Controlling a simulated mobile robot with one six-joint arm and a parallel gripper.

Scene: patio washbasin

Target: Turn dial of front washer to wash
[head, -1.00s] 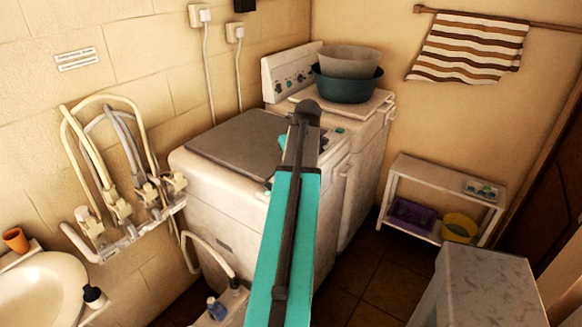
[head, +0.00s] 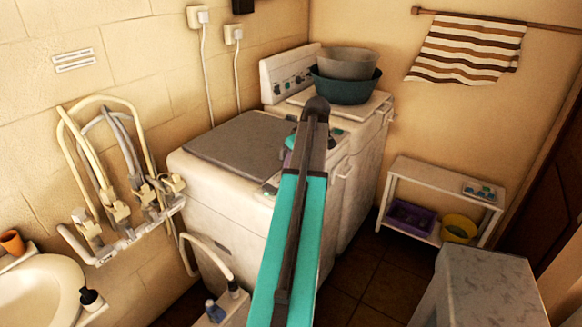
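The front washer (head: 215,205) is a white top-loading machine with a grey lid (head: 240,140), against the left wall. Its control strip is on the right side of the top; a small piece of its panel (head: 271,190) with green shows left of my arm. The dial of the front washer cannot be made out clearly; my teal and dark arm covers much of the strip. My arm reaches from the bottom centre up to the washer's right edge. My gripper lies at or beyond the arm's far end, and its fingers cannot be made out.
A second white machine (head: 360,165) stands behind, with knobs on its back panel (head: 290,77) and basins (head: 345,88) on top. A white shelf (head: 440,180) stands at the right, a grey-topped cabinet (head: 487,285) at lower right. Brown floor (head: 375,275) is clear between.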

